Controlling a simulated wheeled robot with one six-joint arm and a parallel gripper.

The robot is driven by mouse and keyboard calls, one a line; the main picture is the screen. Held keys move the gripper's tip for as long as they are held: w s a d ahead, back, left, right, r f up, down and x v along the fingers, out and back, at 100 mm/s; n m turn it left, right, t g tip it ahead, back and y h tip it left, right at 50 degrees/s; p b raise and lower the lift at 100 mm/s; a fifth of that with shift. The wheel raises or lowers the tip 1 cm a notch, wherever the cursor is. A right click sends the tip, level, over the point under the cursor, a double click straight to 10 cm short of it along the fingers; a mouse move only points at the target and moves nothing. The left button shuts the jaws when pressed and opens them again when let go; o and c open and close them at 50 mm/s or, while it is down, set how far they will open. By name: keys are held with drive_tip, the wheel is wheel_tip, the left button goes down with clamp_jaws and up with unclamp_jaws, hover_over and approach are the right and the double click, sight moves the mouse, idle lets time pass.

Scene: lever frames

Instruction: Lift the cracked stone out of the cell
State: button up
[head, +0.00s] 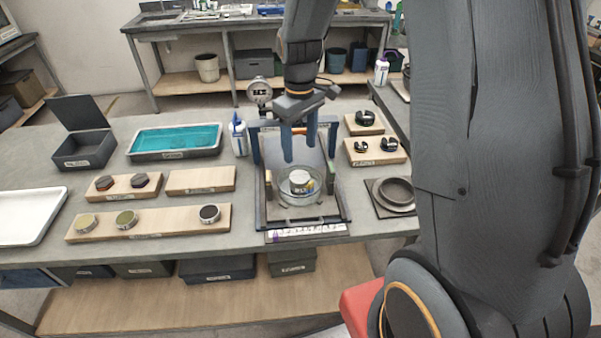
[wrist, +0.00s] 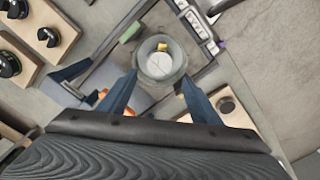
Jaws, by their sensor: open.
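The cell (head: 289,198) is a round clear-walled cup on the plate of a dark frame, in the middle of the bench in the head view. It also shows in the wrist view (wrist: 143,69). A pale round stone (head: 299,177) lies inside it; in the wrist view the stone (wrist: 160,67) shows thin crack lines. A small yellow thing (wrist: 162,46) shows beside the stone. My gripper (head: 300,158) is open and empty, pointing down above the cell. In the wrist view its blue fingers (wrist: 158,76) are on either side of the cell, apart from the stone.
Blue uprights (head: 255,148) of the frame stand close to my gripper, with a dial gauge (head: 259,92) behind. Wooden boards with discs (head: 150,221) and a teal tray (head: 175,140) are at left. Boards with black rings (head: 375,152) and a round dish (head: 397,192) are at right.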

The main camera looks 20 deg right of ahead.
drive_tip(key=b, duration=0.5)
hover_over(300, 176)
drive_tip(key=shift+f, duration=3.05)
drive_tip(key=shift+f+b, duration=0.85)
drive_tip(key=shift+f, duration=1.1)
drive_tip(key=c, duration=0.8)
drive_tip(key=shift+o, duration=0.2)
drive_tip(key=shift+r+p, duration=0.75)
drive_tip(key=shift+r+p, duration=2.15)
drive_tip(key=shift+r, duration=0.7)
drive_tip(key=shift+s, duration=0.1)
